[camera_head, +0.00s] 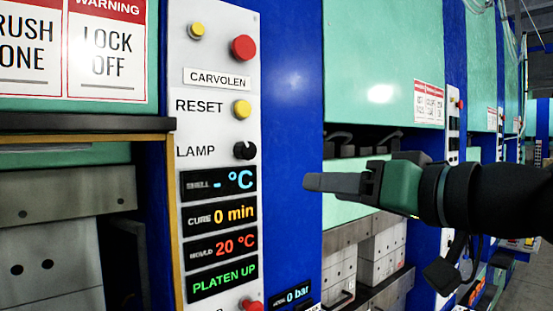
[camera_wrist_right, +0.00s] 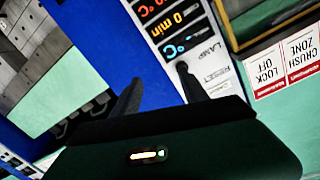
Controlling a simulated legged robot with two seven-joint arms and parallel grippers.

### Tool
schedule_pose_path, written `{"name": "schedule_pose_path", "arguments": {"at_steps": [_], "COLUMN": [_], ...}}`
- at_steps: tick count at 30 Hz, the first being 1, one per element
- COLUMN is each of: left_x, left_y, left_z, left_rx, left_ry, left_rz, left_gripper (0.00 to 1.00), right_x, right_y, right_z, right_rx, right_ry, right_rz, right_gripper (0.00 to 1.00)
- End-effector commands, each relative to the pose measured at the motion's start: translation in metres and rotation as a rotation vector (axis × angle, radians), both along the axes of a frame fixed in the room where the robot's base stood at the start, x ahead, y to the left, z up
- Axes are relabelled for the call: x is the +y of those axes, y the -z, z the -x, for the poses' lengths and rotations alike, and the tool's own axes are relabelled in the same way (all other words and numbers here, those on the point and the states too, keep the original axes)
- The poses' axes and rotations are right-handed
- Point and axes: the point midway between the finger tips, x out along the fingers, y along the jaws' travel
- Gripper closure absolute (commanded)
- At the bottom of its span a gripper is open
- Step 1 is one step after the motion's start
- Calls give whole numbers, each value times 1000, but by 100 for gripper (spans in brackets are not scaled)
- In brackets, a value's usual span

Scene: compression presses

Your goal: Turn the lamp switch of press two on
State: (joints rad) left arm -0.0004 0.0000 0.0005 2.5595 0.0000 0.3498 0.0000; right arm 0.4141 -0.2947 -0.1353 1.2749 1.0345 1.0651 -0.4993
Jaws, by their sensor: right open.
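The lamp switch (camera_head: 244,150) is a small black knob beside the word LAMP on the white control panel (camera_head: 218,90) of the near press. My right gripper (camera_head: 312,182) comes in from the right and is to the right of the panel, in front of the blue post, apart from the switch. In the wrist view my right gripper (camera_wrist_right: 158,84) shows two dark, spread fingers with nothing between them. The panel appears upside down there, and a dark knob (camera_wrist_right: 182,67) shows near the tip of one finger. No press number is readable. My left gripper is out of view.
A yellow reset button (camera_head: 241,109) and a red button (camera_head: 243,48) sit above the switch. Lit displays (camera_head: 219,214) sit below it. A blue post (camera_head: 292,100) stands right of the panel. More presses line up to the right.

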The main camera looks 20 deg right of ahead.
Motion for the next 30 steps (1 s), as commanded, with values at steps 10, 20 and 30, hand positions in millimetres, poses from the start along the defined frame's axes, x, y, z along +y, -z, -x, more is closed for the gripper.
{"name": "schedule_pose_path", "arguments": {"at_steps": [10,20,30], "left_x": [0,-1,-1], "left_y": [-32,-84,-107], "left_z": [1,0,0], "left_rx": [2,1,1], "left_ry": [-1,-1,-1], "left_rz": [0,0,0], "left_gripper": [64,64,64], "right_x": [19,44,66], "right_y": [-53,-52,-48], "right_z": [0,-83,-131], "right_rx": [-91,-88,-92], "right_ry": [-38,-35,-33], "right_rz": [40,35,39], "right_gripper": [48,48,48]}}
